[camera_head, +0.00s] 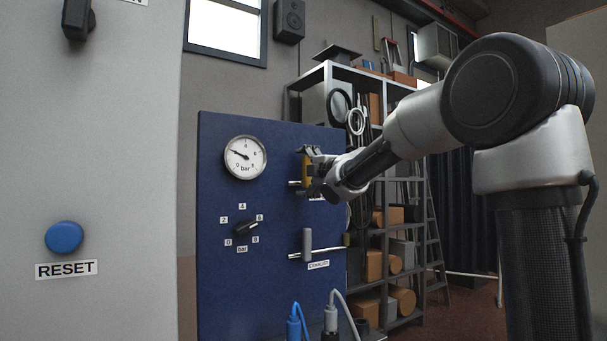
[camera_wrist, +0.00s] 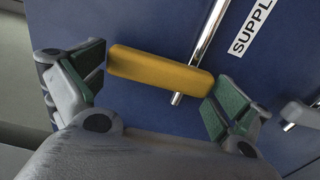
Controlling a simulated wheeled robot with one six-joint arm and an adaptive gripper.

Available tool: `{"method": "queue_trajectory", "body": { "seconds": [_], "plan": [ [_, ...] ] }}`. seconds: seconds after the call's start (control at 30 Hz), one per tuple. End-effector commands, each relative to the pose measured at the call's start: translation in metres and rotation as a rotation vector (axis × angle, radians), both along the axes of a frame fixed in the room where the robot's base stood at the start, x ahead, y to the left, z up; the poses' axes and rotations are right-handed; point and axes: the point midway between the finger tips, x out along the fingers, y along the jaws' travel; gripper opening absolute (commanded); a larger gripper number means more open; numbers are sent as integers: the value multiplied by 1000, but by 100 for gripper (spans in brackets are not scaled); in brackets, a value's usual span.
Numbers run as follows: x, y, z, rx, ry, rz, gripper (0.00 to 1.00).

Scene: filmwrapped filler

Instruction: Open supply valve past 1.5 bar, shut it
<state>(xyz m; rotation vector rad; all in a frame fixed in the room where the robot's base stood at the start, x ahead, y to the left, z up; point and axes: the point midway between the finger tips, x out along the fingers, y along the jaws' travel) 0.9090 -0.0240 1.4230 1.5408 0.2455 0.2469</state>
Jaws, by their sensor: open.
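The supply valve's yellow handle (camera_head: 306,170) is on the blue panel (camera_head: 215,290), partly hidden by my gripper (camera_head: 318,172). In the wrist view the yellow handle (camera_wrist: 160,68) lies roughly crosswise to its metal pipe (camera_wrist: 205,45), beside the cut-off SUPPLY label (camera_wrist: 252,27). My gripper (camera_wrist: 155,88) is open, with one green-padded finger near each end of the handle. I cannot tell whether either pad touches it. The round bar gauge (camera_head: 245,157) has its needle pointing left and slightly up, near 2; the exact reading is too small to tell.
Below the supply valve is a grey exhaust handle (camera_head: 307,243), upright across its pipe. A black selector knob (camera_head: 247,228) is left of it. Blue and grey connectors (camera_head: 331,318) rise below. A grey cabinet with a blue RESET button (camera_head: 64,237) stands left. Shelves (camera_head: 400,250) stand behind.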

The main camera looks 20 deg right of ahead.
Motion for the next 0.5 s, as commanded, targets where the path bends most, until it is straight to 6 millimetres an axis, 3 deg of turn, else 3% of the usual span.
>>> {"method": "queue_trajectory", "body": {
  "seconds": [0.5],
  "plan": [
    [-95,-31,1,0,-2,-2,100]
  ]
}}
